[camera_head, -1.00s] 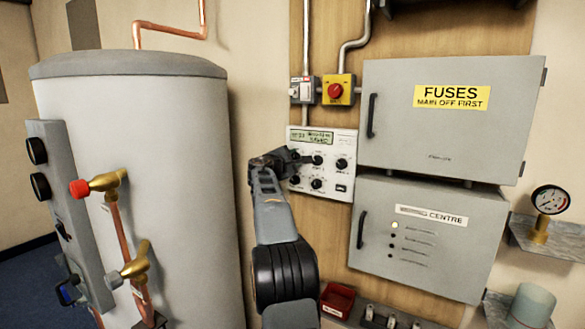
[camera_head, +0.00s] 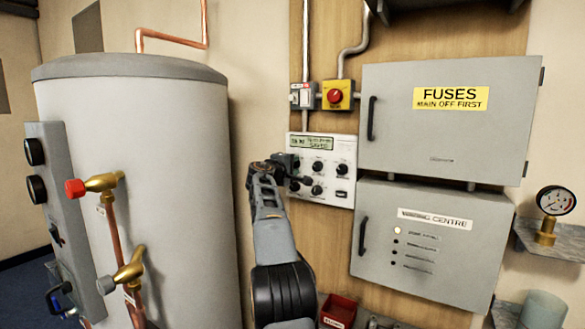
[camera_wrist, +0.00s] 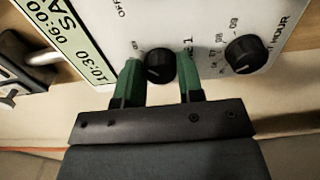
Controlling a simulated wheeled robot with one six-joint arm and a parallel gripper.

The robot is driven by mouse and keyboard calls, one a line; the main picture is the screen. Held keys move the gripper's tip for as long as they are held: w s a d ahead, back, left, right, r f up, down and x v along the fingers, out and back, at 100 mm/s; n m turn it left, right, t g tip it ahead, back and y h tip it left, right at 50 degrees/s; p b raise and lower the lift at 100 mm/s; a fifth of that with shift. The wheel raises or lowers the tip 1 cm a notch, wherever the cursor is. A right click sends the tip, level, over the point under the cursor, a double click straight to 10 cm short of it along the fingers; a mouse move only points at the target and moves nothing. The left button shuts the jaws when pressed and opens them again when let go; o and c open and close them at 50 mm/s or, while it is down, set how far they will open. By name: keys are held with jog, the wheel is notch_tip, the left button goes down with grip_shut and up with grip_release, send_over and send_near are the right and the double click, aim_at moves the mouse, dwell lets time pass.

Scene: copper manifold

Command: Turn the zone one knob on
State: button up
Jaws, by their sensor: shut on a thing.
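The control panel (camera_head: 328,150) is a white box with a small green display and several black knobs. In the wrist view a black knob (camera_wrist: 160,66) beside lettering that ends in "E 1" sits between the two green fingers of my gripper (camera_wrist: 160,72), which is shut on it. The knob's pointer cannot be made out. In the head view my gripper (camera_head: 299,178) is at the left part of the panel and hides some of its knobs. Another black knob (camera_wrist: 240,52), apart from the fingers, is to the right in the wrist view.
The grey fuse box (camera_head: 450,135) and the wiring centre box (camera_head: 440,262) are right of the panel. A yellow box with a red switch (camera_head: 335,96) is above it. The large cylinder (camera_head: 165,200) stands left. A red bin (camera_head: 338,310) is below.

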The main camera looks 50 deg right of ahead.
dwell(0.3)
jog(key=o, duration=0.9)
jog(key=b+v, duration=0.5)
jog(key=v, duration=0.8)
jog(key=shift+a, duration=0.4)
